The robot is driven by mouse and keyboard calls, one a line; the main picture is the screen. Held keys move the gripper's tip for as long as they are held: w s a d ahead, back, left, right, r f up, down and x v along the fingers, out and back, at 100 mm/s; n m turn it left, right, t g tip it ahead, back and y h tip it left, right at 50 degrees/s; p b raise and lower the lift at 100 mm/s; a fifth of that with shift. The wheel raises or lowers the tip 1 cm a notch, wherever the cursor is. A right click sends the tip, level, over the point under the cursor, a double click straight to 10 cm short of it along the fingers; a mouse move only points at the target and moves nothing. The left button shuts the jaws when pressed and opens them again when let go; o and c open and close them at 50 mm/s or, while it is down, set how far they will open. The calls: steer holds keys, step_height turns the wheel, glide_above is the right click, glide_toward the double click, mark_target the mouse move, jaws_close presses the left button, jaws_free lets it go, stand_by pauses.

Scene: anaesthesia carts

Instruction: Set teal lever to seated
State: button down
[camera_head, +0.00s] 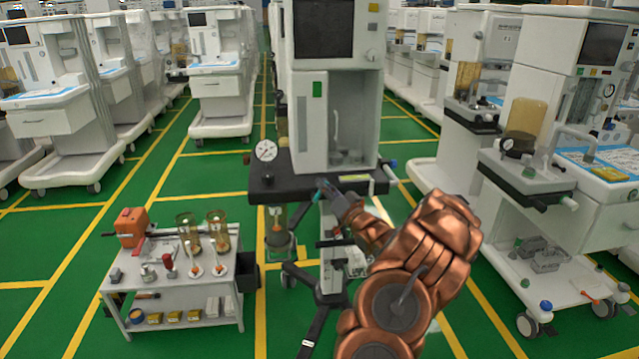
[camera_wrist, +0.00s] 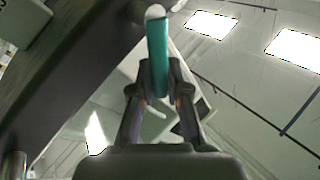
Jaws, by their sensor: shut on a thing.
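The teal lever (camera_wrist: 157,50) stands upright in the wrist view, with a pale rounded tip at its top. My gripper (camera_wrist: 158,85) is shut on the lever, one finger on each side of its lower part. In the head view my gripper (camera_head: 328,190) is at the front edge of the dark shelf on the central anaesthesia cart (camera_head: 335,120). The lever is small there and mostly hidden by my gripper. I cannot tell from these views how its angle relates to the seated position.
A round gauge (camera_head: 266,150) stands at the left of the dark shelf (camera_head: 265,185). A small white trolley (camera_head: 135,270) with jars and an orange box is at the lower left. Another cart (camera_head: 560,195) stands at the right.

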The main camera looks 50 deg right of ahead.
steer(key=shift+s+d+f+m+t+h, duration=0.15)
steer(key=shift+d+m+t+h, duration=0.2)
steer(key=shift+m, duration=0.45)
steer(key=c, duration=1.1)
jaws_free()
steer(key=shift+c, duration=0.2)
steer(key=shift+s+a+f, duration=0.1)
steer(key=shift+f, duration=0.05)
steer(key=v, duration=0.7)
steer(key=shift+s, duration=0.35)
